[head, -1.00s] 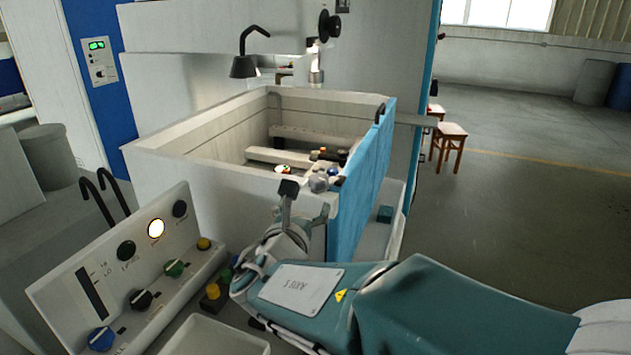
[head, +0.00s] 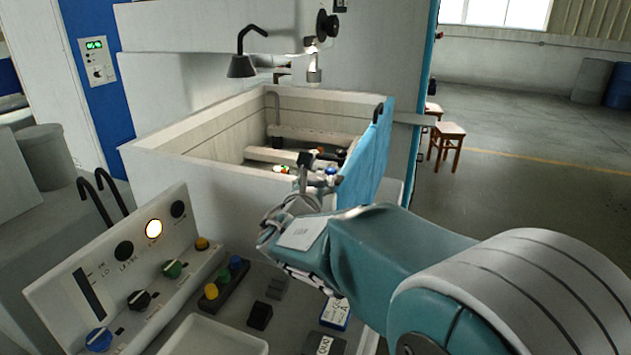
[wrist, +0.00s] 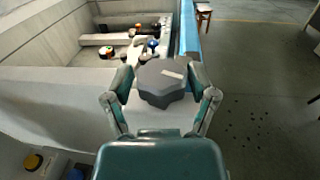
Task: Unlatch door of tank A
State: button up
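Tank A (head: 215,180) is an open-topped light box in the head view. Its blue door (head: 368,160) is the panel along its right side, and its top edge shows in the wrist view (wrist: 189,35). A dark grey faceted knob (wrist: 162,88) sits near the tank's front right corner, close to the door. My gripper (head: 316,174) is over that corner. In the wrist view its two fingers (wrist: 161,82) stand spread on either side of the knob, very close to it. I cannot tell whether they touch it. In the head view my gripper mostly hides the knob.
A sloped control panel (head: 130,270) with knobs and a lit lamp stands front left. A white tray (head: 210,338) and small dark blocks (head: 260,315) lie on the bench. A black lamp (head: 242,65) hangs over the tank. Wooden stools (head: 447,140) stand behind on open floor.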

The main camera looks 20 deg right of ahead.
jog(key=c, duration=0.4)
jog(key=shift+a+m+g+h, duration=0.1)
jog(key=shift+m+g+h, duration=0.2)
jog(key=shift+m+h, duration=0.15)
jog(key=m+g+h, duration=0.3)
jog(key=shift+w+h, duration=0.1)
jog(key=shift+h, duration=0.15)
jog(key=m+g+h, duration=0.1)
jog(key=g, duration=0.1)
jog(key=m+g+h, duration=0.1)
jog(key=m+g, duration=0.1)
jog(key=g, duration=0.1)
jog(key=shift+m+h, duration=0.25)
jog(key=shift+h, duration=0.15)
jog(key=m+g, duration=0.2)
jog(key=g, duration=0.1)
jog(key=m+g+h, duration=0.1)
jog(key=m+g, duration=0.1)
jog(key=g, duration=0.1)
jog(key=shift+g, duration=0.4)
jog(key=shift+m+g, duration=1.3)
jog(key=shift+g, duration=0.4)
jog(key=shift+g+y, duration=0.3)
